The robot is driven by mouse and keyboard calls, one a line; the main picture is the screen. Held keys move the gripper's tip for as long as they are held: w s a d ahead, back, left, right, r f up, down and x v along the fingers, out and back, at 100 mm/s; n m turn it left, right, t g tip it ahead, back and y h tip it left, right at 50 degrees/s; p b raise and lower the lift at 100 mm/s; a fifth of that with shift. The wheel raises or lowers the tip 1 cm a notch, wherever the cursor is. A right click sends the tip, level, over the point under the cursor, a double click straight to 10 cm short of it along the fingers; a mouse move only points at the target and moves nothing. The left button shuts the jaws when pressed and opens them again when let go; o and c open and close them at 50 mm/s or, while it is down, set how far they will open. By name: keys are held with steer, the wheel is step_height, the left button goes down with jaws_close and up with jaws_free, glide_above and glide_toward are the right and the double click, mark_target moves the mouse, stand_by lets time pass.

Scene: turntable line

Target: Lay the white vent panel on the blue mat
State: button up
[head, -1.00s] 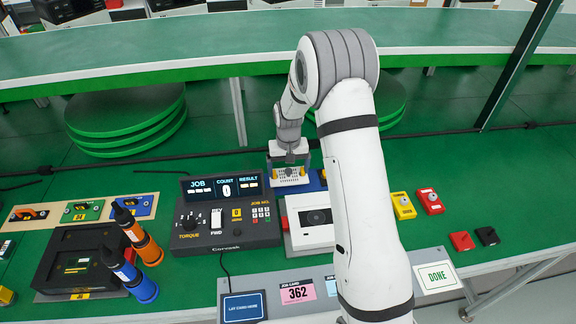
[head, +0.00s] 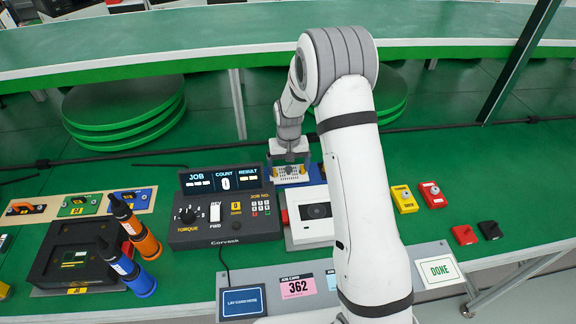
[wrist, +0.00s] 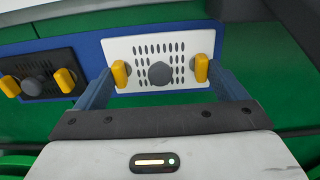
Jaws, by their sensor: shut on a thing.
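The white vent panel (wrist: 145,50) is a flat rectangle with dark slots, a grey knob in the middle and a yellow post near each end. It also shows small in the head view (head: 291,173). My gripper (wrist: 160,75) is shut on it, one finger at each end. The blue mat (wrist: 85,45) shows around and behind the panel in the wrist view, and beside it in the head view (head: 312,178). The panel is over or on the mat; I cannot tell whether it touches.
A dark panel (wrist: 40,70) with yellow posts lies left of the white one. In the head view, the job controller (head: 222,212) stands left of my gripper and a white device (head: 308,212) in front. Yellow (head: 404,199) and red (head: 432,195) boxes stand to the right.

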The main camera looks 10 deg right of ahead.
steer(key=shift+f+b, duration=0.3)
steer(key=shift+f, duration=0.15)
steer(key=o, duration=0.7)
steer(key=shift+r, duration=0.1)
steer(key=shift+r+p, duration=2.05)
steer(key=shift+r, duration=1.65)
